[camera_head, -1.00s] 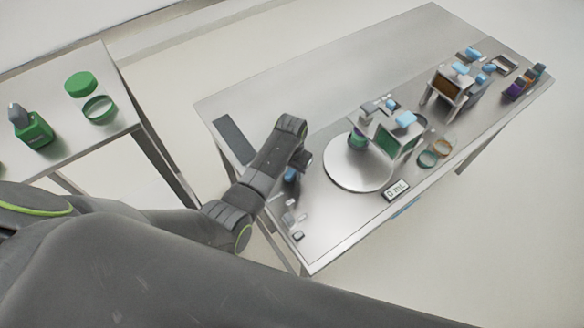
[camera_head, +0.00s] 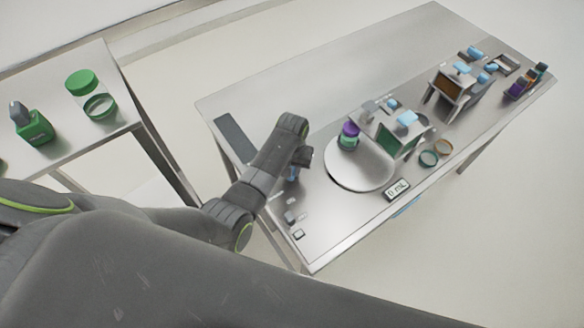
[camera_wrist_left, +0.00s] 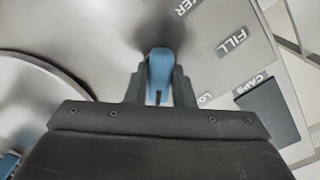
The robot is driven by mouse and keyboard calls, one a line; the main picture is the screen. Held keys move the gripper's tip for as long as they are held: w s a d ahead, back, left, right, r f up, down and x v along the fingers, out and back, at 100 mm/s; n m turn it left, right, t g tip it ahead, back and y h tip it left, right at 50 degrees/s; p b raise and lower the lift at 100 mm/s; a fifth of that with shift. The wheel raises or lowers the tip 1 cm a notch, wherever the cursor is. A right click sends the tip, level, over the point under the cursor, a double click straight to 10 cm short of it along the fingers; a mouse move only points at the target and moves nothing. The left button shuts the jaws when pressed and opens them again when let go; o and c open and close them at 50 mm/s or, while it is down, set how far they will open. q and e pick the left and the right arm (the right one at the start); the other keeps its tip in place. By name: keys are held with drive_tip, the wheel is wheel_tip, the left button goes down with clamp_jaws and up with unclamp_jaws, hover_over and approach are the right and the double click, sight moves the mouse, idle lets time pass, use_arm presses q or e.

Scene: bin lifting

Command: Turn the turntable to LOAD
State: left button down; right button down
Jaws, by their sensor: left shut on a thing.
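The round silver turntable (camera_head: 345,178) lies on the steel table and its edge shows in the wrist view (camera_wrist_left: 50,72). A green jar with a purple top (camera_head: 348,138) stands on its far side, beside the dispenser station (camera_head: 388,135). My left gripper (camera_head: 300,160) is shut on a blue lever (camera_wrist_left: 160,68), left of the turntable. In the wrist view, the lever stands between both fingers. The label FILL (camera_wrist_left: 232,41) is clear; a label starting LO (camera_wrist_left: 204,98) is partly hidden by a finger. My right gripper is not in view.
A dark CAPS pad (camera_head: 236,139) lies at the table's left end. A "0 mL" display (camera_head: 397,190) and two rings (camera_head: 429,158) lie along the front edge. A second station (camera_head: 450,88) stands farther right.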

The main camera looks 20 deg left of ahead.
use_arm(q)
drive_tip(key=n, duration=0.4)
drive_tip(key=shift+n, duration=0.3)
drive_tip(key=n, duration=0.4)
drive_tip(key=shift+w+n, duration=0.1)
drive_tip(key=shift+n, duration=0.3)
drive_tip(key=c, duration=1.2)
unclamp_jaws()
drive_tip(key=shift+c, duration=0.2)
drive_tip(key=shift+r, duration=0.1)
